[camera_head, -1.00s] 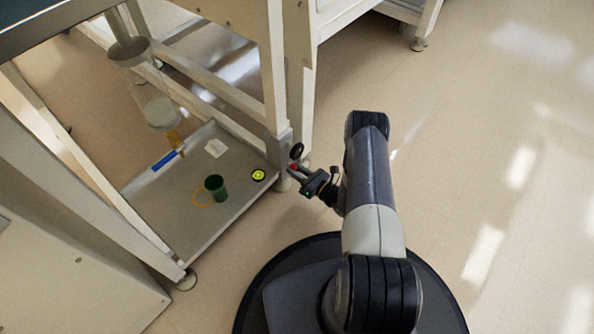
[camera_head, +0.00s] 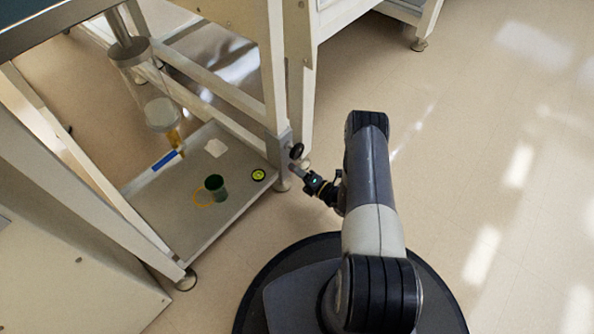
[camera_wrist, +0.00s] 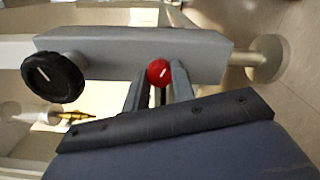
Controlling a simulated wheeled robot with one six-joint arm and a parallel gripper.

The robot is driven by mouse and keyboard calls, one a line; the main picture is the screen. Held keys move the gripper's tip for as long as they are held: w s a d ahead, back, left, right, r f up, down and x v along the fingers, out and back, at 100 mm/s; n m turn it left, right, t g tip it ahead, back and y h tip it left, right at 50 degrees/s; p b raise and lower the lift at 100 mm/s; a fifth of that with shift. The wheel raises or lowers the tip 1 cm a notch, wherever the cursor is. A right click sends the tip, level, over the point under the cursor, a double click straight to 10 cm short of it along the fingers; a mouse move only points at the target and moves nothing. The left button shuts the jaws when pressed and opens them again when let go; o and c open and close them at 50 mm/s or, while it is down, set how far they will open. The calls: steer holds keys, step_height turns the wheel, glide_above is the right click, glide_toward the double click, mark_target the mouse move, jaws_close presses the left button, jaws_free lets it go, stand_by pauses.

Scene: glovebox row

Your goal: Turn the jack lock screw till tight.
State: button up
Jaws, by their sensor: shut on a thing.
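The red lock screw knob (camera_wrist: 159,72), with a short white mark on its face, sits on the grey jack housing (camera_wrist: 125,47) of the frame's leg. My gripper (camera_wrist: 158,88) is shut on the red knob, one finger on each side, in the wrist view. In the head view my gripper (camera_head: 293,168) reaches the leg from the right, and the red knob is hidden there. A larger black knob (camera_wrist: 53,77) with a white mark is on the same housing, apart from my fingers. It also shows in the head view (camera_head: 296,151), just above the fingers.
A low grey tray shelf (camera_head: 190,240) left of the leg holds a green cup (camera_head: 216,190), a yellow-green round level (camera_head: 258,175) and a blue item (camera_head: 165,161). A round foot (camera_wrist: 266,58) ends the leg. The floor to the right is clear.

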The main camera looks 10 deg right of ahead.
steer(key=m, duration=1.2)
steer(key=shift+m, duration=0.4)
stand_by(0.3)
steer(key=o, duration=1)
steer(key=shift+s, duration=0.1)
steer(key=p+v, duration=0.3)
steer(key=v, duration=0.7)
steer(key=shift+s+d, duration=0.25)
steer(key=shift+s, duration=0.05)
steer(key=shift+w, duration=0.15)
steer(key=b+x, duration=0.3)
steer(key=x, duration=0.7)
steer(key=shift+w+a, duration=0.25)
